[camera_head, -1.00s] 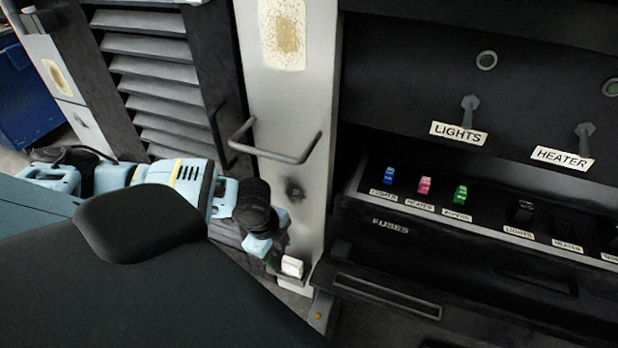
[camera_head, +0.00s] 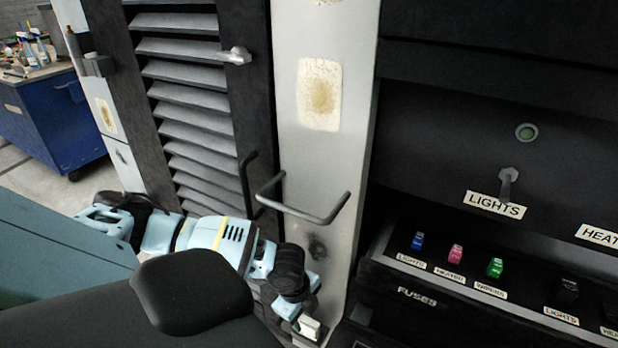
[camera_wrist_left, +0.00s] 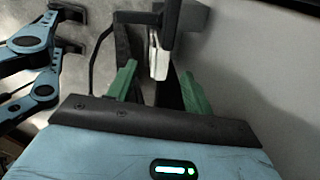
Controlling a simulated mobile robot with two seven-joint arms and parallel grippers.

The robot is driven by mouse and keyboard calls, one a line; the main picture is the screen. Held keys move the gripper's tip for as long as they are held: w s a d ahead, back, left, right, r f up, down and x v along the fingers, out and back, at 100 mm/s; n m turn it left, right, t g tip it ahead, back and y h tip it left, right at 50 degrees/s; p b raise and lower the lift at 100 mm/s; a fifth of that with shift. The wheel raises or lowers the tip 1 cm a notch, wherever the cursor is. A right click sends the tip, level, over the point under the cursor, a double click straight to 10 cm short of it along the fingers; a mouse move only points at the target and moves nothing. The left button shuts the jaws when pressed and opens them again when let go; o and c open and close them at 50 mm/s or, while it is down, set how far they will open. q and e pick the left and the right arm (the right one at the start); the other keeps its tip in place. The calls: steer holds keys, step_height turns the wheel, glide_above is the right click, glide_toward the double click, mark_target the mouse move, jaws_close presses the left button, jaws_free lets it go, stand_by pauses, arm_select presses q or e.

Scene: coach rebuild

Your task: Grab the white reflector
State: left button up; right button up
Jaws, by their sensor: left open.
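A small white reflector (camera_head: 310,327) shows low on the grey post in the head view, just beyond my left gripper (camera_head: 299,302). In the left wrist view the white reflector (camera_wrist_left: 157,62) is a narrow upright piece beyond and between the green fingers of my left gripper (camera_wrist_left: 157,80). The gripper is open, with a finger on either side of the line to the reflector. I cannot tell whether the fingers reach around it. A dark bracket stands close to the reflector and hides part of it. My right gripper is not in view.
A dark bar handle (camera_head: 305,208) juts from the grey post (camera_head: 325,170) above my left gripper. A louvred door (camera_head: 190,90) is behind my arm. A fuse drawer (camera_head: 430,295) stands out at the right. A blue cabinet (camera_head: 50,125) is at the far left.

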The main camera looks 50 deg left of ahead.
mark_target(308, 321)
arm_select(q)
steer(key=f, duration=0.3)
steer(key=shift+w+d+f, duration=0.2)
steer(key=shift+w+d, duration=0.05)
steer(key=shift+w, duration=0.05)
jaws_close()
